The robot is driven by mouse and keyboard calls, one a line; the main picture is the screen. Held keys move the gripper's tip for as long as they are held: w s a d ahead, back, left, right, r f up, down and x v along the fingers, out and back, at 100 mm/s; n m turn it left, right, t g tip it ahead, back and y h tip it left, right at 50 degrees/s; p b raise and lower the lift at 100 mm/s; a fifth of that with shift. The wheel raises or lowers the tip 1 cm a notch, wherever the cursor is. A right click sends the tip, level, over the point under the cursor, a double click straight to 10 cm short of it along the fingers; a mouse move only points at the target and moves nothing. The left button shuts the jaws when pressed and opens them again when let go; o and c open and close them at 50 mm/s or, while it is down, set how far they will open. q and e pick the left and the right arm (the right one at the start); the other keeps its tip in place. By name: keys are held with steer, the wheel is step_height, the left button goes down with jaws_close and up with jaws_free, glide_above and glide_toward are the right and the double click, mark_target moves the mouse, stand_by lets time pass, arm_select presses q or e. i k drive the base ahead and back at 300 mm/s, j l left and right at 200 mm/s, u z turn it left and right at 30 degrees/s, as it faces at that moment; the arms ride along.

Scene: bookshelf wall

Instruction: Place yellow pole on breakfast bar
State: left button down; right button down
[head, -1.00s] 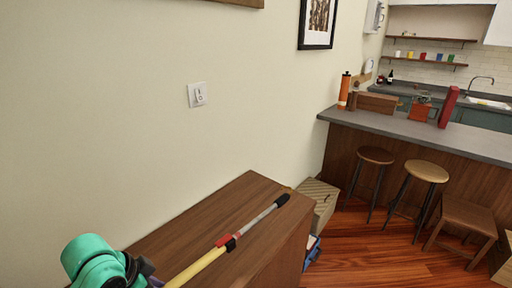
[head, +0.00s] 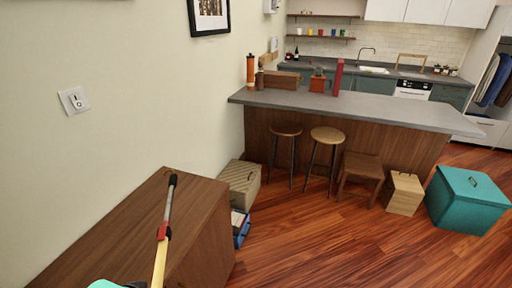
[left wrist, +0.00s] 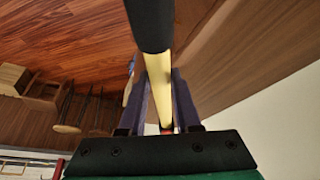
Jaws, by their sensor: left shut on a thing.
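The yellow pole (head: 160,262) has a red clamp, a grey upper section and a dark tip. It extends over the brown wooden cabinet at the lower left of the head view; I cannot tell whether it touches the top. My left gripper (left wrist: 164,112) is shut on the pole (left wrist: 158,72), which runs between its fingers in the left wrist view. The breakfast bar (head: 400,114), with a grey top and wooden front, stands across the room. My right gripper is not in view.
The brown cabinet (head: 100,245) is close by on the left. Stools (head: 327,135), a low wooden seat (head: 362,165), a wooden box (head: 405,193) and a teal box (head: 468,198) stand by the bar. An orange bottle (head: 250,72) and red items occupy the bar's left end; its right side is clear.

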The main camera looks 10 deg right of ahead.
mark_target(272, 98)
steer(key=i+l+z, duration=0.45)
steer(key=i, duration=0.8)
steer(key=i+j+z, duration=0.2)
steer(key=i+z, duration=0.3)
steer(key=i, duration=0.7)
